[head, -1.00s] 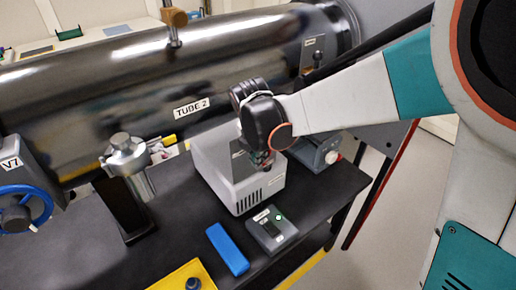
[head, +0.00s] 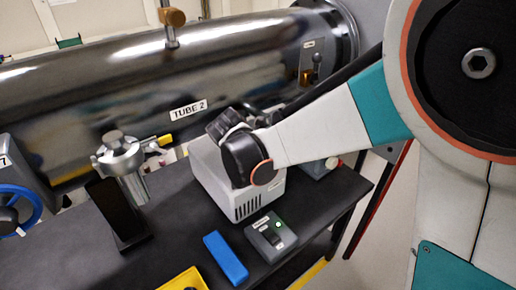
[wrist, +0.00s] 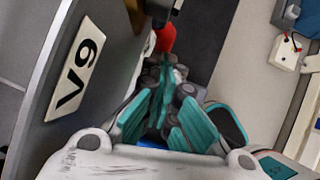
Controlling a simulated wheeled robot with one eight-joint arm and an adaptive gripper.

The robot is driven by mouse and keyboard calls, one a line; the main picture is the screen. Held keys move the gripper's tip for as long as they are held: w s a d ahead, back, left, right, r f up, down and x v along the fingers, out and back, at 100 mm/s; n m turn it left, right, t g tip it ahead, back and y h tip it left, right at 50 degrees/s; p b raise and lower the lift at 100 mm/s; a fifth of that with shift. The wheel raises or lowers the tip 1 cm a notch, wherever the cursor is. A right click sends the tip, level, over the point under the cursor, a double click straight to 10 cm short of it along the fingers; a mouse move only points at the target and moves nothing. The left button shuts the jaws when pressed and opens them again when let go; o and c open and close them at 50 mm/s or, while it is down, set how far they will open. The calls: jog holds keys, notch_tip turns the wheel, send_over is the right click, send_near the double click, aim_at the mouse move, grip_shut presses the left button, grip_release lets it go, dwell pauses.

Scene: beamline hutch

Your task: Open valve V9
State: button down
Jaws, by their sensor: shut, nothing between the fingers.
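The V9 label (wrist: 75,68) is on a grey panel at the left of the wrist view. A red part (wrist: 165,38), perhaps a handle end, shows just beyond my fingertips at the top; I cannot tell whether they touch it. My gripper (wrist: 167,72) has teal fingers, shut and empty. In the head view, the end of my arm is above the grey box on the bench, and its fingers are hidden. I cannot make out V9 there.
A large dark tube (head: 100,90) labelled TUBE 2 runs behind the bench (head: 75,245). A grey box (head: 250,203), a small controller with a green light (head: 270,242), a blue block (head: 226,258) and a blue handwheel (head: 25,215) stand near.

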jog(key=shift+w+d+f, duration=0.1)
jog(key=shift+d+f, duration=0.1)
dwell(0.4)
